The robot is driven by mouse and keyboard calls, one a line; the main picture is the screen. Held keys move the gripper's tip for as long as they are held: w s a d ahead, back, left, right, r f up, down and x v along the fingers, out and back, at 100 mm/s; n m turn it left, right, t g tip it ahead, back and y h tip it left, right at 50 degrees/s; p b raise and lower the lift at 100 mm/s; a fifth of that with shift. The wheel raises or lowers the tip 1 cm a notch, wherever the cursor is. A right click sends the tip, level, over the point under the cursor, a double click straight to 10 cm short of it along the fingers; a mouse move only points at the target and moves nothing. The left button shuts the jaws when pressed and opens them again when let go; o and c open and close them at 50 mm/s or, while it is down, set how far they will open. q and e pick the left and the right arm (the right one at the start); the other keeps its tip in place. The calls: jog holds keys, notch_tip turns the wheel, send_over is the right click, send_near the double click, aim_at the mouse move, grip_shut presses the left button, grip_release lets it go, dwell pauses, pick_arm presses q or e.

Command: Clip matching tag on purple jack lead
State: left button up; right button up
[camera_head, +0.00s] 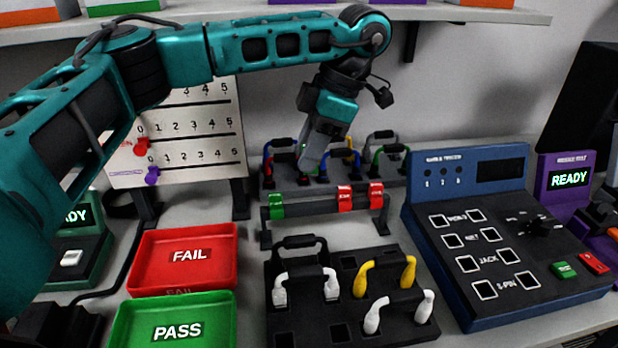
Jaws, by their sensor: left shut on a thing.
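My left gripper (306,168) reaches down from the upper middle, just behind the tag rail (312,208) and at the back lead rack (362,178). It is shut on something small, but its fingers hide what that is. The rail carries a green tag (276,206) at its left end and two red tags, one (345,198) right of the middle and one (376,194) at the right end. The back rack holds leads with blue, red, yellow and green ends. I cannot make out a purple jack lead. My right gripper is not in view.
A red FAIL tray (146,262) and a green PASS tray (222,335) lie at front left. A front rack (290,313) holds white and yellow leads. A blue tester (462,222) and a purple device (560,200) reading READY stand right. A slider board (190,140) stands behind.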

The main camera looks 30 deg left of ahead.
pick_arm(q)
notch_tip(320, 180, up, 10)
jog(key=shift+f+p, duration=0.15)
jog(key=shift+p, duration=1)
jog(key=shift+r+p, duration=1.1)
jog(key=shift+r, duration=0.85)
